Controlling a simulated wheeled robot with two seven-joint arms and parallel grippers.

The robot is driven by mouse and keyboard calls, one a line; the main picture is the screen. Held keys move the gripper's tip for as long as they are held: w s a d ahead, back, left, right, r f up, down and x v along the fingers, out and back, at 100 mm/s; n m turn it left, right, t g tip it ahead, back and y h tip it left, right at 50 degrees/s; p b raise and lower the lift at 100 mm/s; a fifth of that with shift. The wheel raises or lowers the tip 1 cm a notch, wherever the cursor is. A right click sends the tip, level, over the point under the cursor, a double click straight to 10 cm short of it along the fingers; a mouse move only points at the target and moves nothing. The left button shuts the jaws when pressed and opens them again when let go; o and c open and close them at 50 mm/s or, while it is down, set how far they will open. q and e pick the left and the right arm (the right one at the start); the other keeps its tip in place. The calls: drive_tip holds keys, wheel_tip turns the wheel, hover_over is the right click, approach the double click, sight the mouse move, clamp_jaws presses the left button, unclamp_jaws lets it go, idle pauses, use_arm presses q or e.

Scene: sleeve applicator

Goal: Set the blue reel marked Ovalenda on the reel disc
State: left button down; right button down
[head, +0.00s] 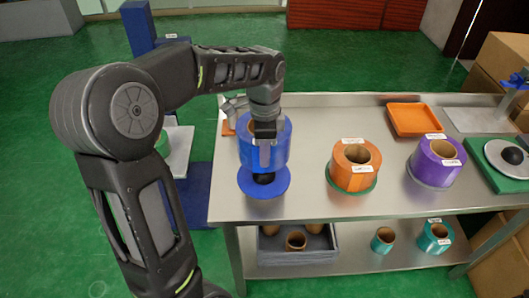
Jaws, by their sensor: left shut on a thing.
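A blue reel (279,150) hangs upright at the left end of the steel table. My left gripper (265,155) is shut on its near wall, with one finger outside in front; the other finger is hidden. No label can be read on the reel. A round blue disc (250,187) lies just below it on the table, with a dark spot at its middle; I cannot tell whether the reel touches it. A grey disc with a black hub (512,156) sits on a green base at the right end of the table. My right gripper is out of view.
An orange reel (345,177) and a purple reel (428,171) with white labels stand on the steel table (310,205). An orange tray (414,119) lies behind them. The lower shelf holds a grey bin (270,255) and teal rolls (434,238). Cardboard boxes (500,58) stand right.

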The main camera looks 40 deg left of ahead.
use_arm(q)
drive_tip(key=shift+w+r, duration=0.1)
idle(0.6)
drive_tip(key=n, duration=0.2)
drive_tip(key=shift+w+r+n, duration=0.1)
drive_tip(key=shift+w+n, duration=0.1)
drive_tip(key=shift+n, duration=0.1)
drive_tip(key=w+n, duration=0.1)
drive_tip(key=n, duration=0.2)
drive_tip(key=shift+w+d, duration=0.1)
drive_tip(key=shift+w, duration=0.05)
drive_tip(key=w+d+f+n, duration=0.2)
drive_tip(key=w+d, duration=0.1)
drive_tip(key=d, duration=0.4)
drive_tip(key=w+d+f+n, duration=0.3)
drive_tip(key=d, duration=0.3)
drive_tip(key=shift+d+f, duration=0.15)
drive_tip(key=shift+d, duration=0.2)
drive_tip(key=shift+w, duration=0.1)
